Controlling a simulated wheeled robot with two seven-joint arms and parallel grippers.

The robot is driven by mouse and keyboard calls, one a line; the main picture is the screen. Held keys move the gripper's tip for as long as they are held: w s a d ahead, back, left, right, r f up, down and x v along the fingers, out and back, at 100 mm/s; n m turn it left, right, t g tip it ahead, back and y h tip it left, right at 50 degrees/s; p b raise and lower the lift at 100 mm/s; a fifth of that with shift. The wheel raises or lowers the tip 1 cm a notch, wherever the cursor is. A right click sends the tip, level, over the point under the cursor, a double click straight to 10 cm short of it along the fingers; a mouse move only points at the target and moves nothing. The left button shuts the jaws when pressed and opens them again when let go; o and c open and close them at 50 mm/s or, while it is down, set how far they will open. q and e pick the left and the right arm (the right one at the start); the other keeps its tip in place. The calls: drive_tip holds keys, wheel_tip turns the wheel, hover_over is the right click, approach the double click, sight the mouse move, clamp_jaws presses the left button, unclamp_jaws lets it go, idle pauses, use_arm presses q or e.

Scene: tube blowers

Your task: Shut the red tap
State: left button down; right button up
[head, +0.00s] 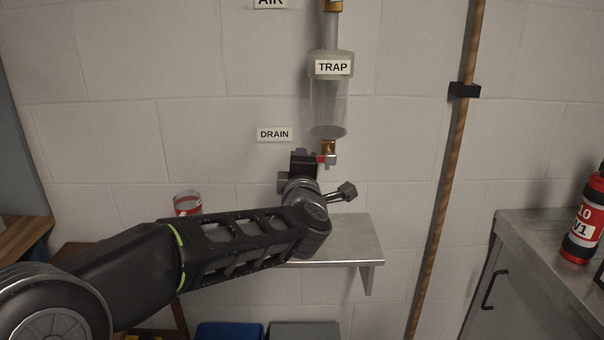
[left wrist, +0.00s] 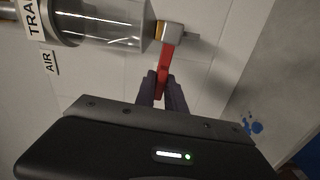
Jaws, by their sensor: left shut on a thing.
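The red tap is a lever (left wrist: 167,62) on a metal valve body below the clear trap cylinder (head: 328,105). In the head view only a small red part (head: 322,158) of it shows, by the brass fitting under the trap. My left gripper (left wrist: 162,88) is shut on the lever's end, with a finger on each side of it in the left wrist view. In the head view my left gripper (head: 306,160) is at the valve, and my arm hides most of the lever. My right gripper is in neither view.
A DRAIN label (head: 274,134) is on the block wall. A copper pipe (head: 450,160) runs down the wall to the right. A red cylinder (head: 584,220) stands on a grey cabinet (head: 530,225).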

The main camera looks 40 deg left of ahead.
use_arm(q)
drive_tip(key=shift+f+n+b, duration=0.4)
drive_tip(key=shift+n+b, duration=0.1)
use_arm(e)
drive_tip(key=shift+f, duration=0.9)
use_arm(q)
drive_tip(key=c, duration=1.5)
unclamp_jaws()
drive_tip(key=shift+r, duration=0.1)
drive_tip(key=v, duration=0.7)
drive_tip(key=shift+s+d, duration=0.25)
drive_tip(key=shift+s, duration=0.05)
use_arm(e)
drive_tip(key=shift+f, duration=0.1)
